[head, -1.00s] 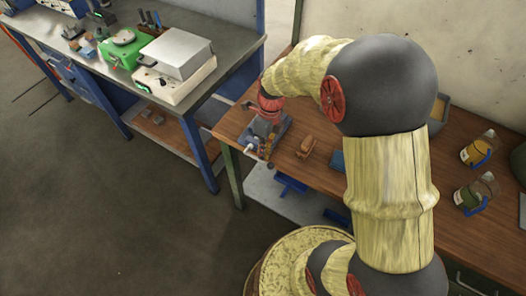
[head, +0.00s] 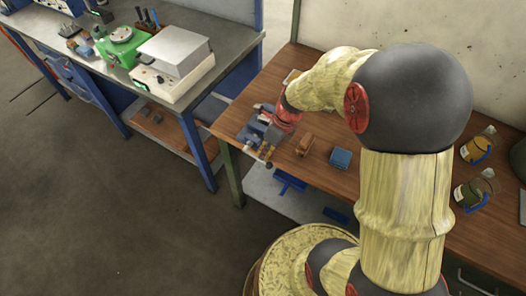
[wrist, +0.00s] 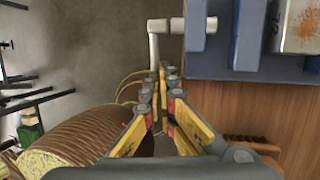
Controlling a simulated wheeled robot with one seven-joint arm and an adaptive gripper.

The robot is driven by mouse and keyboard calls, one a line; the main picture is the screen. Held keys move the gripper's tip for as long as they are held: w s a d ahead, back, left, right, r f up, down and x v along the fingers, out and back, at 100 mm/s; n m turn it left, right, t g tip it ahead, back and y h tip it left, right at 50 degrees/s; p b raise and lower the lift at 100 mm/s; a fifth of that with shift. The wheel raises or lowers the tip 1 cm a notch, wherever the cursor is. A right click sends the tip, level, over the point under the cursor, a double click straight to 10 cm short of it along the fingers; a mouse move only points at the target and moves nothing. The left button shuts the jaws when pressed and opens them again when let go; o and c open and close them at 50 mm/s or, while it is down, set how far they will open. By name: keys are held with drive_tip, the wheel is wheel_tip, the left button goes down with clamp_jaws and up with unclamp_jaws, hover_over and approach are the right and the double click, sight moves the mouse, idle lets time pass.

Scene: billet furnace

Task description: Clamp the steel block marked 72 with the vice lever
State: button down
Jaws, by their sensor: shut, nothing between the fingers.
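The blue-grey vice (head: 250,131) stands on the wooden bench's left end; its body (wrist: 222,66) fills the upper right of the wrist view. The steel block (wrist: 300,24) sits in the vice, its face stained orange-brown and a "72" partly readable. The pale, bent vice lever (wrist: 165,26) sticks out from the vice's side, with its arm pointing toward my fingers. My gripper (wrist: 161,76) is shut and empty, its yellow fingertips close to the lever's free end; I cannot tell whether they touch. In the head view my gripper (head: 266,154) is at the vice's front, beyond the bench edge.
A brown brush-like item (head: 304,145) and a blue box (head: 341,158) lie on the bench right of the vice. Two bottles (head: 475,188) (head: 477,146) stand farther right. A grey workbench (head: 225,62) with a green device (head: 122,44) stands at the left. Open floor lies in front.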

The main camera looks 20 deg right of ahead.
drive_tip(key=shift+w+a+f+p, duration=0.1)
drive_tip(key=shift+f+p, duration=1.95)
drive_tip(key=shift+f, duration=0.4)
drive_tip(key=s+d+r+p, duration=0.1)
drive_tip(key=s+d+r, duration=0.1)
drive_tip(key=r, duration=0.1)
drive_tip(key=s+d+r+p, duration=0.2)
drive_tip(key=d, duration=0.1)
drive_tip(key=s+d+r+p, duration=0.2)
drive_tip(key=s+d+r, duration=0.1)
drive_tip(key=shift+d+r, duration=0.2)
drive_tip(key=shift+r, duration=0.15)
drive_tip(key=shift+w, duration=0.1)
